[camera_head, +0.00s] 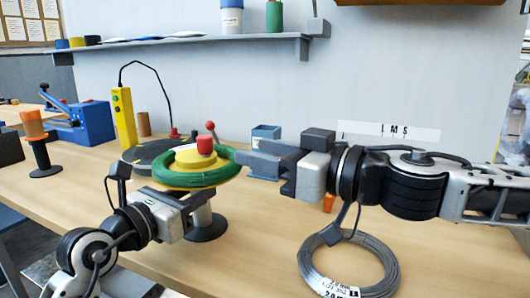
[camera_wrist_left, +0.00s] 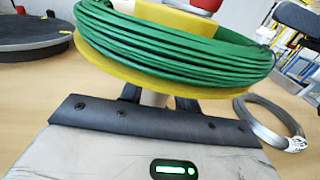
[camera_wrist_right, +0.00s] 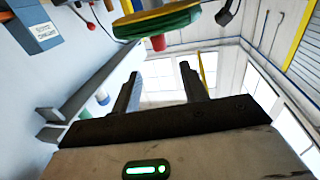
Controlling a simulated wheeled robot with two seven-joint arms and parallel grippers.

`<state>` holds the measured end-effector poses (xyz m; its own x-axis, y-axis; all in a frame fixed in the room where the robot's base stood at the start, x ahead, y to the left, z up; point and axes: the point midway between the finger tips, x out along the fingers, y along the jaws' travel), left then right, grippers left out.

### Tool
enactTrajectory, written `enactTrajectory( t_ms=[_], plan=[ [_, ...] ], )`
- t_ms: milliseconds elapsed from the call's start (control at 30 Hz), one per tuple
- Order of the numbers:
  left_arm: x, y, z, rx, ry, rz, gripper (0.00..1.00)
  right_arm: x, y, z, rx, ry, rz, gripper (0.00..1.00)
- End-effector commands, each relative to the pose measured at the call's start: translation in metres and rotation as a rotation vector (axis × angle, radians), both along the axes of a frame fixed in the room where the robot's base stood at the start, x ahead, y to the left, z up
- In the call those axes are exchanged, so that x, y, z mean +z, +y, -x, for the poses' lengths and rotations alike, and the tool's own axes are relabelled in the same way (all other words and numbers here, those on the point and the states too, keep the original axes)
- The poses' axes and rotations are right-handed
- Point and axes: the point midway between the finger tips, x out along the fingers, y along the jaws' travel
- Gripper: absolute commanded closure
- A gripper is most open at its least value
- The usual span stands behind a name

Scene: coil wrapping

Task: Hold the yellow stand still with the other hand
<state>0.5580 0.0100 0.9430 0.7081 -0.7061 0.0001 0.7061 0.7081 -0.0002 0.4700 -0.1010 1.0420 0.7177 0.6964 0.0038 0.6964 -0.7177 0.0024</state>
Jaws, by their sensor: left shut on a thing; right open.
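The yellow stand (camera_head: 180,183) has a yellow disc with a red knob (camera_head: 205,145) on top, a grey post and a dark round base. A green coil (camera_head: 215,175) lies around it; the coil also fills the top of the left wrist view (camera_wrist_left: 180,42). My left gripper (camera_wrist_left: 158,98) is shut on the stand's post just under the disc, partly hidden by the disc. My right gripper (camera_head: 250,161) is open at the right side of the coil. In the right wrist view its two fingers (camera_wrist_right: 160,85) are apart with nothing between them.
A grey wire coil (camera_head: 350,268) with a label lies at the front right. A blue device (camera_head: 90,122) is at the left. A shelf (camera_head: 200,46) runs along the wall.

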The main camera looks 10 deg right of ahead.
Motion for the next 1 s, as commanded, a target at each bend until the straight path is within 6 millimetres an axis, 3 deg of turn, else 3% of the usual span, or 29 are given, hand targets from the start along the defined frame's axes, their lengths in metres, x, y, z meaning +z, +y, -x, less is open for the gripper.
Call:
enactTrajectory(
  t_ms=[367, 1000],
  plan=[
    [-0.002, 0.000, 0.000, 0.001, 0.006, -0.003, 1.00, 0.001, 0.001, -0.002, -0.002, -0.050, 0.069, 0.55],
    [-0.002, 0.001, 0.000, 0.002, 0.004, -0.003, 1.00, 0.012, 0.003, -0.017, 0.076, -0.738, 1.001, 0.55]
  ],
)
